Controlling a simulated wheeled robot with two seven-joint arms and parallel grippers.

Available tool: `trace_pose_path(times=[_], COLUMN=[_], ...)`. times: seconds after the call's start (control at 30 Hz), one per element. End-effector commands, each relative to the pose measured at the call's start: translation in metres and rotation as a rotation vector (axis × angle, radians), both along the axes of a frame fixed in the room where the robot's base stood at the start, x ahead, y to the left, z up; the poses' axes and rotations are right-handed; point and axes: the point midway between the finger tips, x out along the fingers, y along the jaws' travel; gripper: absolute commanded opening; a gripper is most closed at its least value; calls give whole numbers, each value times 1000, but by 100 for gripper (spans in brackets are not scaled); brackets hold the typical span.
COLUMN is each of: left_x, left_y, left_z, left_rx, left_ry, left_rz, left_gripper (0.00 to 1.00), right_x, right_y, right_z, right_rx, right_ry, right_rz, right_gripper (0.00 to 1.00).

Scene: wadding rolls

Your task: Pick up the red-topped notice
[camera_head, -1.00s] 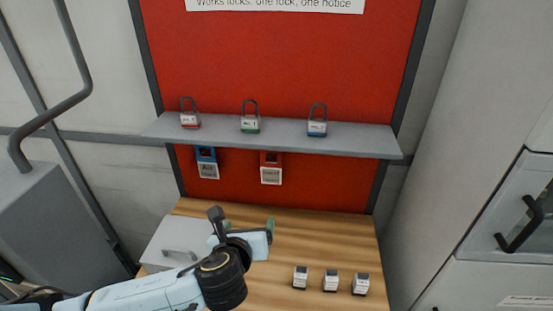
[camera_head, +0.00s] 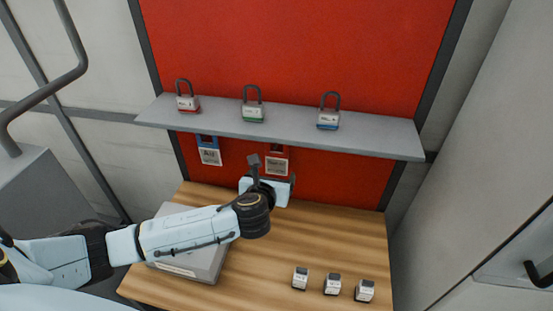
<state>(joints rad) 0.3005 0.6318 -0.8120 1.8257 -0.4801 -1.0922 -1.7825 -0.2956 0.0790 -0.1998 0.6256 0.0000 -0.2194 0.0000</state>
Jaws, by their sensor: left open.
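The red-topped notice (camera_head: 277,165) hangs on the red board below the grey shelf, with a white lower part bearing small dark print. My left gripper (camera_head: 278,182) is open, just below and in front of the notice in the picture; its wrist and one finger overlap the notice's lower left. I cannot tell whether it touches the notice. A blue-topped notice (camera_head: 209,151) hangs to the left of it, under the same shelf. My right gripper is not in view.
The grey shelf (camera_head: 380,141) juts out above the notices and carries red, green and blue-based padlocks. A grey box (camera_head: 206,264) stands on the wooden table (camera_head: 270,245), partly behind my left arm.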

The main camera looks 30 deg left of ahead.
Motion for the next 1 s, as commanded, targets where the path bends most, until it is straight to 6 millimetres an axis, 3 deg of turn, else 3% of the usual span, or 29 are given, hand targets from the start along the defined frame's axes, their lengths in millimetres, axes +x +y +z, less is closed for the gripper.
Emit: trace_pose_path(times=[0.1, 0.3, 0.67, 1.0], left_x=[14, 36, 42, 42], left_y=[4, 11, 13, 13], left_z=[-4, -15, -18, -18], left_rx=[0, 0, 0, 0], left_ry=[-1, -1, 0, 0], left_rz=[2, 1, 0, 0], left_gripper=[84, 84, 84, 39], right_x=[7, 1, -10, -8], right_y=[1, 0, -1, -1], right_z=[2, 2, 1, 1], right_rx=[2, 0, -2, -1], right_ry=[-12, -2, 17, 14], right_rz=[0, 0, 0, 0], right_gripper=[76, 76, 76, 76])
